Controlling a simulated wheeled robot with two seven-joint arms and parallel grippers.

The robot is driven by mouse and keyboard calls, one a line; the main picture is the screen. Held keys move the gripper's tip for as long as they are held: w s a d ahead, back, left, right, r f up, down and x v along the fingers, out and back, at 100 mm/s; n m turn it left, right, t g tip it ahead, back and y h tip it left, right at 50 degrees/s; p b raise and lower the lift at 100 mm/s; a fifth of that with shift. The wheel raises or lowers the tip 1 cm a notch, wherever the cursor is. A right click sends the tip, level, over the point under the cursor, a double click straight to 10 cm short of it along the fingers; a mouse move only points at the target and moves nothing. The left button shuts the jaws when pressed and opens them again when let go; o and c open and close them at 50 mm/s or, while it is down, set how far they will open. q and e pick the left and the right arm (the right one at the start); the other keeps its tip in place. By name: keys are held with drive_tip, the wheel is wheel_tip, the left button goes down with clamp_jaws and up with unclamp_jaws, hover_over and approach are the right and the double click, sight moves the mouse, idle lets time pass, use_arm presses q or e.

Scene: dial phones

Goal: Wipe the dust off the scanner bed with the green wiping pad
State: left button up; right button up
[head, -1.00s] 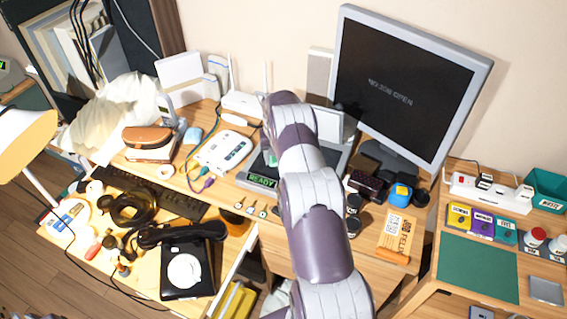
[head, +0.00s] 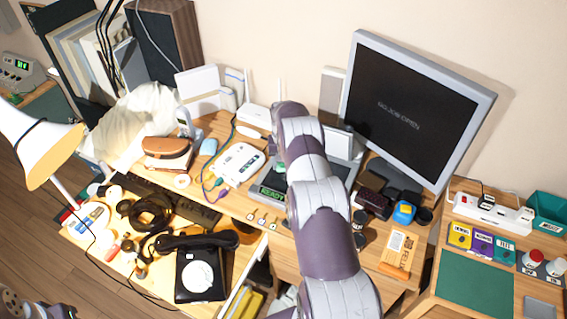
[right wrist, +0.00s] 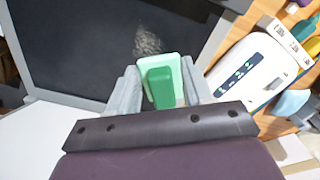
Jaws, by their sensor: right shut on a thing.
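The scanner has a dark flat bed in a grey frame (head: 345,172) and a green READY display (head: 272,193); my right arm covers much of it in the head view. In the right wrist view the dark scanner bed (right wrist: 75,45) fills the upper left, with a pale speckled dust patch (right wrist: 148,41) just beyond the pad. My right gripper (right wrist: 160,84) is shut on the green wiping pad (right wrist: 161,88), which has a pale green base and a darker green grip. The pad is over the bed near its edge; I cannot tell whether it touches. My left gripper is not clearly seen.
A white box-shaped device (head: 238,164) stands left of the scanner. A monitor (head: 415,110) stands behind to the right. Jars (head: 359,230) and a blue-and-yellow item (head: 404,212) are on the right. A black dial phone (head: 200,272) and cables crowd the lower desk.

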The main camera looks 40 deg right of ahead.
use_arm(q)
drive_tip(key=shift+r+p, duration=0.5)
drive_tip(key=shift+r, duration=0.55)
use_arm(e)
drive_tip(key=shift+r, duration=1.1)
wheel_tip(320, 180, up, 3)
drive_tip(key=p, duration=0.3)
drive_tip(key=shift+r, duration=0.15)
use_arm(q)
wheel_tip(320, 180, up, 3)
drive_tip(key=shift+f, duration=0.1)
use_arm(e)
drive_tip(key=shift+s, duration=0.1)
